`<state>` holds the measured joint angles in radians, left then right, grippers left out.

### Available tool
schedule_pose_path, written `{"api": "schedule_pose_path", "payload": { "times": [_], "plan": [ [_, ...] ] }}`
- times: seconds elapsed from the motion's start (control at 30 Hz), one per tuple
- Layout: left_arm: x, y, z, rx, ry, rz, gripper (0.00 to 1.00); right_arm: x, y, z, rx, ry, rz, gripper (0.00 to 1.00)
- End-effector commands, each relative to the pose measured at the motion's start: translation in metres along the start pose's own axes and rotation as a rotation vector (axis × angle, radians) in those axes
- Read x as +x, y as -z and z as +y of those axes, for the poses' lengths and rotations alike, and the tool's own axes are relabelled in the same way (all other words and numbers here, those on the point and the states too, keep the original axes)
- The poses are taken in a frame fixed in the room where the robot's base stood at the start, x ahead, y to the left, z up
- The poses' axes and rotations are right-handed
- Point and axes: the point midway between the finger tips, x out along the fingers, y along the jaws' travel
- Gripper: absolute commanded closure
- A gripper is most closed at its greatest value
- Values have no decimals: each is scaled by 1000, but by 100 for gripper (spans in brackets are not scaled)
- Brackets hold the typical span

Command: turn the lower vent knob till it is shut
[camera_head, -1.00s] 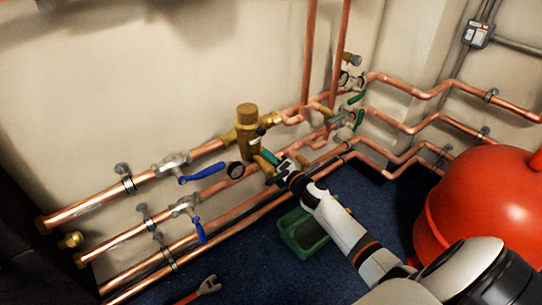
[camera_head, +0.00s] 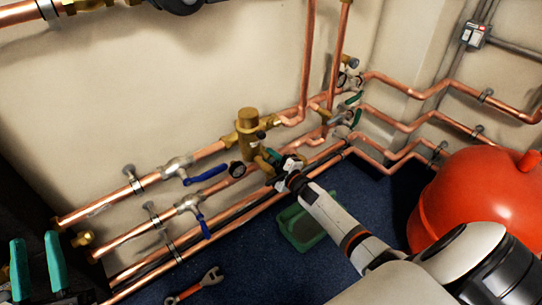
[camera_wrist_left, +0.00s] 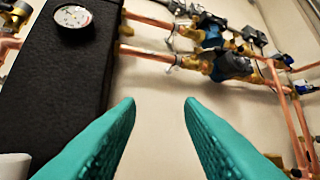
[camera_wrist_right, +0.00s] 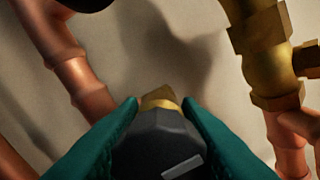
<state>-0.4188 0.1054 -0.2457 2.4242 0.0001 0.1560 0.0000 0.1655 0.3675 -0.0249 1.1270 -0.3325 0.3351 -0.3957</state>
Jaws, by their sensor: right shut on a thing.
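The lower vent knob (camera_wrist_right: 165,145) fills the bottom middle of the right wrist view. It is dark, with a pale bar mark on its face and a brass stem behind it. My right gripper (camera_wrist_right: 160,112) is shut on it, with one teal finger on each side. In the head view my right gripper (camera_head: 272,160) is at the pipes just below the brass valve body (camera_head: 247,130), and it hides the knob there. My left gripper (camera_head: 37,265) is open and empty at the lower left. Its spread fingers also show in the left wrist view (camera_wrist_left: 160,105).
Copper pipes with blue-handled valves (camera_head: 205,173) run along the wall. A green tray (camera_head: 303,228) and a wrench (camera_head: 197,287) lie on the blue floor. A red tank (camera_head: 475,200) stands right of my right arm. A black panel with a gauge (camera_wrist_left: 73,17) is near my left gripper.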

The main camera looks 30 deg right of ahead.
Motion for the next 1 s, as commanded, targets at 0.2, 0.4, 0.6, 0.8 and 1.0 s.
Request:
{"api": "schedule_pose_path", "payload": {
  "times": [0.2, 0.4, 0.6, 0.8, 1.0],
  "plan": [
    [-1, 18, 3, 5, -5, 128, 66, -1, 1, 0, 100, -1, 3, 92],
    [-3, 27, 4, 7, -8, 183, 66, -1, 1, 0, 144, -1, 2, 92],
    [-3, 29, 4, 8, -9, 197, 66, 0, 1, 1, 155, -1, 2, 92],
    [-3, 29, 4, 8, -9, 197, 66, 0, 1, 1, 155, -1, 1, 92],
    [-3, 29, 4, 8, -9, 197, 66, 0, 1, 1, 154, -1, 1, 48]
  ]
}}
